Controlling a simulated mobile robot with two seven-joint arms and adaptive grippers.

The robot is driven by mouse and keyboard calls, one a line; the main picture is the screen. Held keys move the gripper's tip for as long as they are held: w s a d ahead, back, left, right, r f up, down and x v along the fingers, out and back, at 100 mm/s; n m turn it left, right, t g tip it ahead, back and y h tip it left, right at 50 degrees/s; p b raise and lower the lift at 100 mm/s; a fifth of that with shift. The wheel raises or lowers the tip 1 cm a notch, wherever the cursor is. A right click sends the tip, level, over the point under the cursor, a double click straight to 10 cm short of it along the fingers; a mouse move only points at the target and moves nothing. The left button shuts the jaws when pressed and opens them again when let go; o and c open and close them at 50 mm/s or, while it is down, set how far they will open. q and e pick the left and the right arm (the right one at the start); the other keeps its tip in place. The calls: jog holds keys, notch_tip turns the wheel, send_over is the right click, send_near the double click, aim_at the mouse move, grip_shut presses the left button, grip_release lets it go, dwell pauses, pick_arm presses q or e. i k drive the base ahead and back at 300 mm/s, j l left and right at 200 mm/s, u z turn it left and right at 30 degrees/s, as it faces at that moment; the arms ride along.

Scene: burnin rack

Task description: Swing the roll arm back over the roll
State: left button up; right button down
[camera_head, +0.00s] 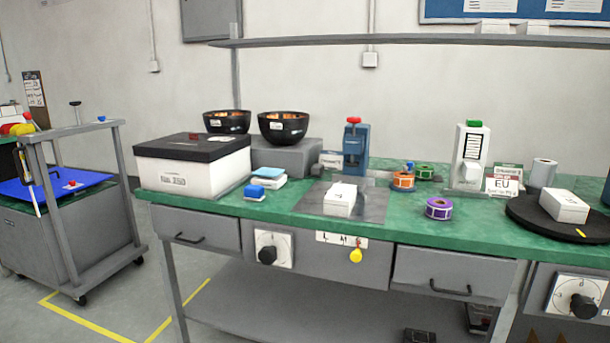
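Three label rolls lie on the green bench: an orange roll (402,181), a green roll (424,172) behind it and a purple roll (439,208) nearer the front edge. A small blue piece shows at the top of the orange roll. A blue device (355,147) with a red knob stands behind and left of them. A white device (470,158) with a green knob stands to their right. I cannot make out clearly which part is the roll arm or how it is turned. Neither of my grippers shows in the view.
A white box (340,199) sits on a grey plate (372,206). A dark turntable (520,212) carries another white box (564,206). A large black-lidded box (191,178) and two black bowls (283,127) stand left. A cart (60,240) stands far left, with open floor between.

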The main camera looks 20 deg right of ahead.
aim_at(409, 164)
jog(key=i+j+z, duration=0.1)
jog(key=z, duration=0.8)
